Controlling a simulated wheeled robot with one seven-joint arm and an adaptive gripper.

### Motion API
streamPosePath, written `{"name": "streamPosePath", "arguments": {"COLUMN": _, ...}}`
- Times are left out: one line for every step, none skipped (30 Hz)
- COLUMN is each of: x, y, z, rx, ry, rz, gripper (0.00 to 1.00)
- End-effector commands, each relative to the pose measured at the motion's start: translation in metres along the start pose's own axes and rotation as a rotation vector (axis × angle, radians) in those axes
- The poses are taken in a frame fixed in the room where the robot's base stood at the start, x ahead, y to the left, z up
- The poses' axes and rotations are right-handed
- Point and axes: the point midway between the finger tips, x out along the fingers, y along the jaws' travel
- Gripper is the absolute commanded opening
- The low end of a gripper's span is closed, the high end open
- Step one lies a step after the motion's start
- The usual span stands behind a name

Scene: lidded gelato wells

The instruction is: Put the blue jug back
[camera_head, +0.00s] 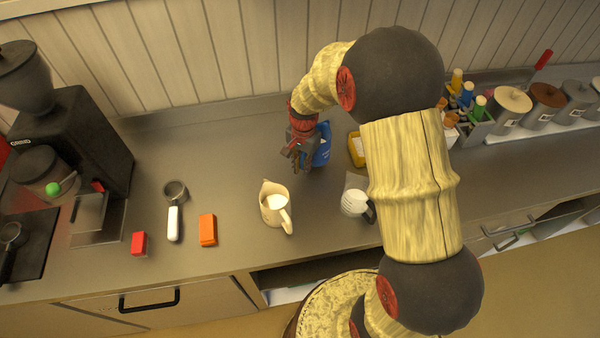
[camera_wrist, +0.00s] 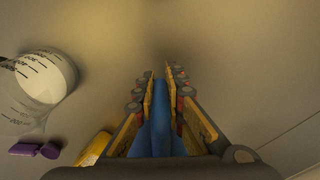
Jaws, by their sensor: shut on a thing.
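The blue jug (camera_head: 323,145) is at the back middle of the counter in the head view, partly hidden behind my gripper (camera_head: 298,152). My gripper points down beside it and is shut on its blue part. In the wrist view, the blue jug (camera_wrist: 161,135) shows as a narrow blue strip between the two fingers of my gripper (camera_wrist: 161,88). Most of its body is hidden there. I cannot tell whether its base touches the counter.
A cream jug (camera_head: 270,212) with white contents stands in front. A clear measuring jug (camera_wrist: 22,100) and a yellow item (camera_head: 356,150) are close on the right. An orange box (camera_head: 208,230), red box (camera_head: 139,243) and portafilter (camera_head: 174,212) lie left. Lidded wells (camera_head: 513,100) stand right.

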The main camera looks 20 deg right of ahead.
Motion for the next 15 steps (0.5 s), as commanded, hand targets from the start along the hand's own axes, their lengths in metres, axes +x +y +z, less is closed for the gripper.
{"name": "streamPosePath", "arguments": {"x": 0.002, "y": -0.003, "z": -0.001, "rx": 0.0, "ry": 0.001, "rz": -0.001, "gripper": 0.0}}
{"name": "streamPosePath", "arguments": {"x": 0.003, "y": -0.004, "z": -0.001, "rx": 0.0, "ry": 0.001, "rz": -0.001, "gripper": 0.0}}
{"name": "streamPosePath", "arguments": {"x": 0.004, "y": -0.005, "z": -0.002, "rx": 0.0, "ry": 0.001, "rz": -0.002, "gripper": 0.0}}
{"name": "streamPosePath", "arguments": {"x": 0.006, "y": -0.006, "z": -0.002, "rx": 0.0, "ry": 0.002, "rz": -0.002, "gripper": 0.0}}
{"name": "streamPosePath", "arguments": {"x": 0.008, "y": -0.007, "z": -0.002, "rx": 0.0, "ry": 0.001, "rz": -0.002, "gripper": 0.0}}
{"name": "streamPosePath", "arguments": {"x": 0.011, "y": -0.009, "z": -0.002, "rx": 0.0, "ry": 0.001, "rz": -0.001, "gripper": 0.0}}
{"name": "streamPosePath", "arguments": {"x": 0.015, "y": -0.011, "z": -0.002, "rx": 0.0, "ry": 0.0, "rz": 0.0, "gripper": 0.0}}
{"name": "streamPosePath", "arguments": {"x": 0.019, "y": -0.012, "z": -0.002, "rx": 0.0, "ry": 0.0, "rz": 0.0, "gripper": 0.0}}
{"name": "streamPosePath", "arguments": {"x": 0.025, "y": -0.011, "z": -0.002, "rx": 0.0, "ry": -0.001, "rz": 0.001, "gripper": 0.0}}
{"name": "streamPosePath", "arguments": {"x": 0.03, "y": -0.011, "z": -0.002, "rx": 0.0, "ry": -0.001, "rz": 0.001, "gripper": 0.0}}
{"name": "streamPosePath", "arguments": {"x": 0.035, "y": -0.011, "z": -0.002, "rx": 0.0, "ry": -0.001, "rz": 0.001, "gripper": 0.0}}
{"name": "streamPosePath", "arguments": {"x": 0.04, "y": -0.011, "z": -0.002, "rx": 0.0, "ry": 0.0, "rz": 0.0, "gripper": 0.0}}
{"name": "streamPosePath", "arguments": {"x": 0.042, "y": -0.011, "z": -0.002, "rx": 0.0, "ry": 0.0, "rz": 0.0, "gripper": 0.0}}
{"name": "streamPosePath", "arguments": {"x": 0.044, "y": -0.011, "z": -0.002, "rx": 0.0, "ry": 0.0, "rz": 0.0, "gripper": 0.0}}
{"name": "streamPosePath", "arguments": {"x": 0.044, "y": -0.011, "z": -0.003, "rx": 0.0, "ry": 0.001, "rz": -0.001, "gripper": 0.0}}
